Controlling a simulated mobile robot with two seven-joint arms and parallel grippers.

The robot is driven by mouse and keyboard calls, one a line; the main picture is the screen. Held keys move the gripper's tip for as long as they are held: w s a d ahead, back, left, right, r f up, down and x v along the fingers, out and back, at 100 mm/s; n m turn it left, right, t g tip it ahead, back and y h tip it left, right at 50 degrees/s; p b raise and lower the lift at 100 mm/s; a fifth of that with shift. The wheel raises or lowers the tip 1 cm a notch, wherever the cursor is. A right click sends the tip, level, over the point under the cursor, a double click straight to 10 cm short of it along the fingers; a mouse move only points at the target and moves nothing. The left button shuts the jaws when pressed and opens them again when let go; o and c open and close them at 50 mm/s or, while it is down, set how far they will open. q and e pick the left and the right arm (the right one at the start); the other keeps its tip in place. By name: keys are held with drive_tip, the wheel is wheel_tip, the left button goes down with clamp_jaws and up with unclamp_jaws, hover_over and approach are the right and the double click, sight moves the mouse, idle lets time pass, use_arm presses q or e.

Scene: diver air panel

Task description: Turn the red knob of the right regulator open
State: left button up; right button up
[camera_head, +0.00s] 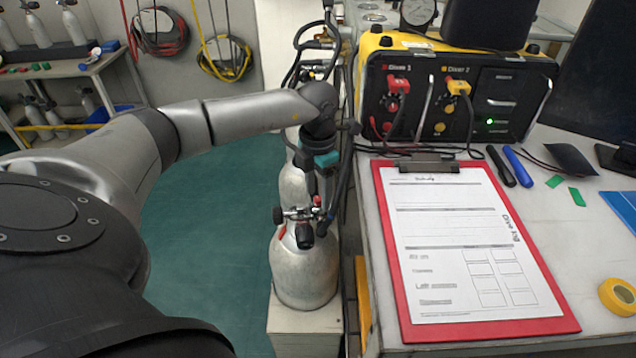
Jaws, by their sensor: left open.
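Two silver cylinders stand in a row beside the bench, the front one (304,270) nearer me and the other (292,188) behind it. A dark valve and regulator assembly (300,214) sits on top of the front cylinder, with small red parts beside it; I cannot tell clearly which is the red knob. My left gripper (318,190) points down, open, just above and behind this assembly. Its fingers are small and dark against the hoses, so contact cannot be told. My wrist hides part of the rear cylinder's top. My right gripper is not in view.
Black hoses hang close to my left wrist. The bench at right holds a red clipboard (390,250), a yellow-black diver panel (455,95), pens and yellow tape (618,297). Green floor (215,250) is open left of the cylinders.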

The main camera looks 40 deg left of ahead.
use_arm(q)
drive_tip(key=shift+r, duration=0.45)
wheel_tip(320, 180, up, 7)
drive_tip(key=shift+f+p, duration=0.2)
drive_tip(key=shift+p, duration=1)
wheel_tip(320, 180, up, 8)
drive_tip(key=p, duration=0.2)
hover_over(318, 198)
drive_tip(key=shift+f, duration=0.1)
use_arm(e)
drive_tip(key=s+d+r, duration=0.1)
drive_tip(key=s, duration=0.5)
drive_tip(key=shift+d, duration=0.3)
